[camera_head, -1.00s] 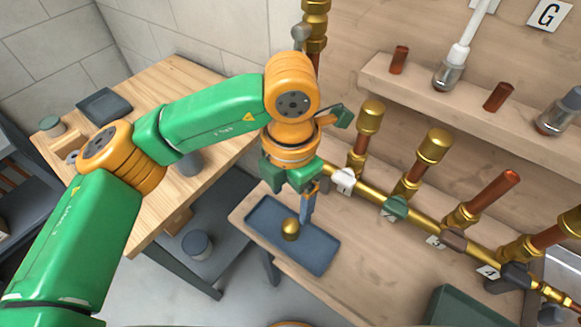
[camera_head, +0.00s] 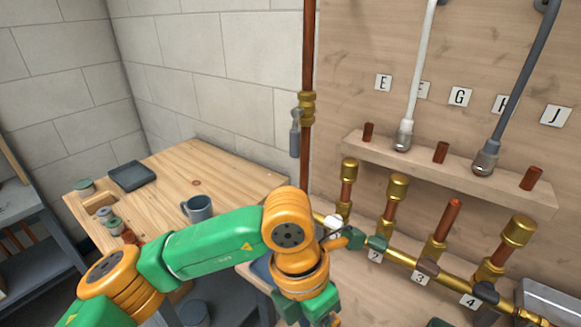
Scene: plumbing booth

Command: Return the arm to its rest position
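My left arm (camera_head: 215,243), green and orange, reaches in from the lower left across the front of the wooden table. Its wrist hangs over the bench at the bottom centre. My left gripper (camera_head: 322,308) points down at the bottom edge of the head view, where its fingertips are cut off. I cannot tell whether it is open or shut, or whether it holds anything. My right arm and gripper are not in view.
A mug (camera_head: 198,208) and a dark tray (camera_head: 132,175) sit on the wooden table (camera_head: 185,175). A shelf (camera_head: 460,168) holds short copper pieces.

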